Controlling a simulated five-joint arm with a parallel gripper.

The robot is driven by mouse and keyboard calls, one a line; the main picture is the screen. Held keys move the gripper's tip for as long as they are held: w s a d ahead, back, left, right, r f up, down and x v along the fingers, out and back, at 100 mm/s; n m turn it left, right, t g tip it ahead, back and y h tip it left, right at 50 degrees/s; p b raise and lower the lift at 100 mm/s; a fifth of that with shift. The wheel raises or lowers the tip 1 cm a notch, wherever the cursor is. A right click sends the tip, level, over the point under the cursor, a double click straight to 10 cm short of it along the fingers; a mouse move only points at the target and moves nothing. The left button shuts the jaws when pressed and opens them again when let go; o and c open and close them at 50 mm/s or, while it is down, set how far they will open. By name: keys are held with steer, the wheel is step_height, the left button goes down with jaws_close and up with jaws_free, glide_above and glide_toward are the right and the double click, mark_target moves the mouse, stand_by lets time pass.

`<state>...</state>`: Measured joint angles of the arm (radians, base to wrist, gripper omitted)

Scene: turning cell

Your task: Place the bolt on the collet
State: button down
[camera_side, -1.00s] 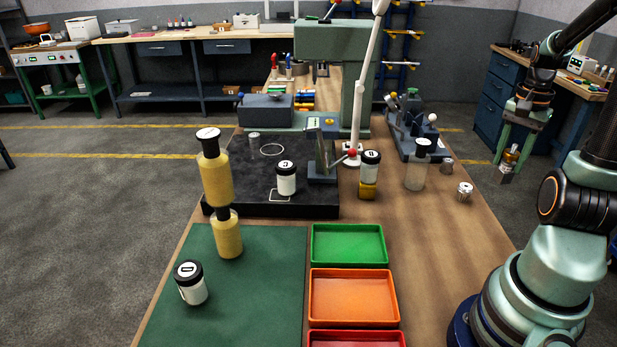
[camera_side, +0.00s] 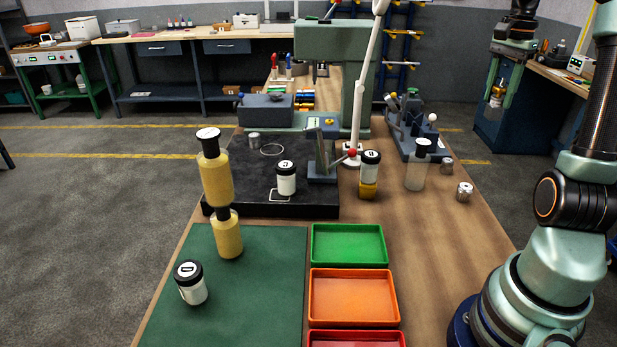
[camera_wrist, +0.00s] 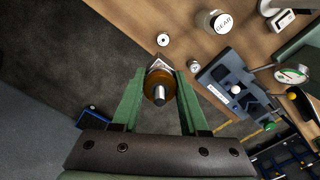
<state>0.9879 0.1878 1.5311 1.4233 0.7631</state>
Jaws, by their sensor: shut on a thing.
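My gripper (camera_side: 497,92) is high at the upper right in the side view, beyond the bench's right edge. In the wrist view my gripper (camera_wrist: 160,82) has its green fingers shut on a brass-brown round part with a grey shank, which I take as the bolt (camera_wrist: 158,93). In the side view the bolt is small between the fingertips. Two small silver parts stand apart from my gripper on the wooden bench: a nearer one with a dark central hole (camera_side: 464,191) and a farther one (camera_side: 446,166). I cannot tell which is the collet.
A clear jar (camera_side: 415,172) and a blue-grey fixture (camera_side: 420,142) stand near the silver parts. Green (camera_side: 349,262) and orange (camera_side: 352,318) trays are empty. The bench front right is clear.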

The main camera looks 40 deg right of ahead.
steer(key=shift+w+d+r, duration=0.1)
steer(key=shift+w+d, duration=0.05)
steer(key=shift+w, duration=0.2)
steer(key=shift+w+f, duration=0.1)
steer(key=shift+f, duration=0.1)
glide_above(466, 186)
step_height(466, 186, down, 20)
steer(key=shift+r, duration=0.25)
steer(key=shift+f, duration=0.1)
steer(key=shift+c, duration=2.2)
jaws_free()
